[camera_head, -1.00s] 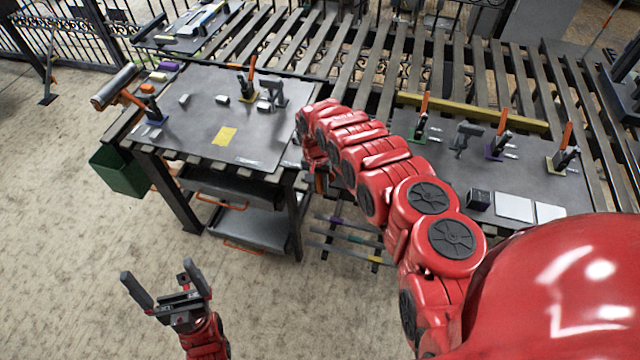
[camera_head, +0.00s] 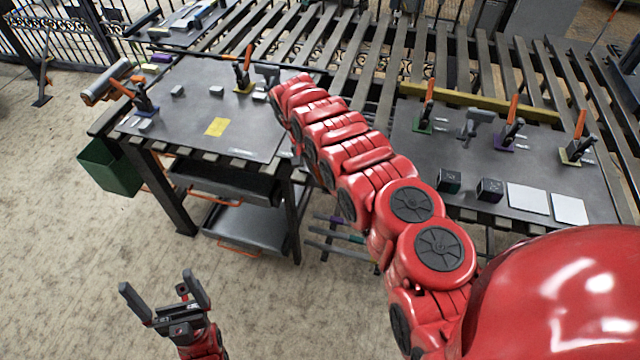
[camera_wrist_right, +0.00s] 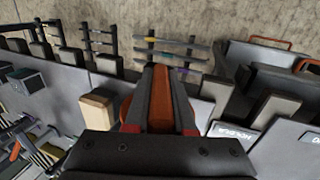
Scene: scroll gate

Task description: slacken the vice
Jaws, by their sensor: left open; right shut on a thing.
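I cannot tell for sure which object is the vice. A grey clamp-like device (camera_head: 268,76) stands at the back of the left table, partly hidden by my right arm. Another grey device (camera_head: 475,124) stands on the right table. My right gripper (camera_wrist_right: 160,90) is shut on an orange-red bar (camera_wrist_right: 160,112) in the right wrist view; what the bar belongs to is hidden. In the head view my right arm covers that gripper. My left gripper (camera_head: 166,296) is open and empty, low over the floor and apart from the tables.
Several orange-handled clamps, including a yellow-based one (camera_head: 243,72), stand on both tables. Black cubes (camera_head: 448,181) and white plates (camera_head: 528,199) lie on the right table. A wooden block (camera_wrist_right: 97,108) is near my right gripper. A green bin (camera_head: 110,168) hangs at left.

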